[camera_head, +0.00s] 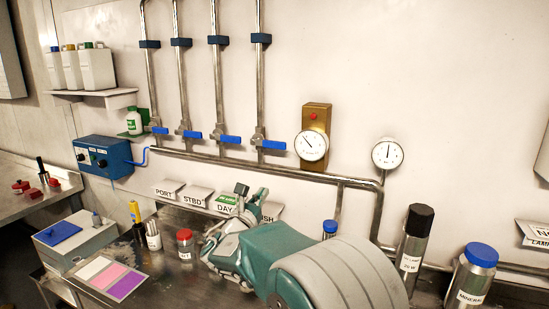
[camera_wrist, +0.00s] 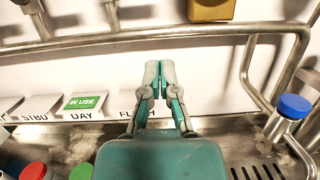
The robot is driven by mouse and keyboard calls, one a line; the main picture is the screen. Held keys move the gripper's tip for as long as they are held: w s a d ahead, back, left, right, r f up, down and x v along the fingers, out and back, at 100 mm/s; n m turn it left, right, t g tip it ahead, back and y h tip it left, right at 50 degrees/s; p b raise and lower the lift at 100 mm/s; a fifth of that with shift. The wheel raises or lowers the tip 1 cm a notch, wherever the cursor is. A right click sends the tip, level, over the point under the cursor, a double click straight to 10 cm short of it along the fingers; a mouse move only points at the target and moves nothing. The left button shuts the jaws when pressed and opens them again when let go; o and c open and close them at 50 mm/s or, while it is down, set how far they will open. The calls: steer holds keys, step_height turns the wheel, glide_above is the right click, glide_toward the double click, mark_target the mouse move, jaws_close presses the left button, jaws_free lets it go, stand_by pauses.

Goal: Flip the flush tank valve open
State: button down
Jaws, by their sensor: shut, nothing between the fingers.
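Several wall valves with blue handles stand in a row on vertical pipes in the head view. The rightmost, with its blue handle (camera_head: 272,145) lying level and pointing right, lines up with the FLUSH card (camera_head: 270,211), which my arm partly hides. My gripper (camera_head: 243,190) is below this valve, apart from it. In the wrist view, my gripper (camera_wrist: 158,75) has its grey-green fingers together and empty, in front of the white wall. The FLUSH card (camera_wrist: 127,105) is partly behind it. No blue valve handle shows in the wrist view.
A horizontal pipe (camera_wrist: 165,33) crosses the wall above my fingers. A brass gauge panel (camera_head: 316,118) and a round gauge (camera_head: 387,154) are right of the valves. A red-capped jar (camera_head: 185,244) and blue-capped canister (camera_head: 475,275) stand on the bench. The wall before the valves is clear.

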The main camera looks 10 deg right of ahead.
mark_target(268, 144)
steer(key=shift+w+a+n, duration=0.2)
steer(key=shift+a+n, duration=0.1)
steer(key=w+d+r, duration=0.5)
steer(key=w+r, duration=0.1)
steer(key=w, duration=0.2)
steer(key=shift+d+r, duration=0.2)
steer(key=shift+r, duration=0.05)
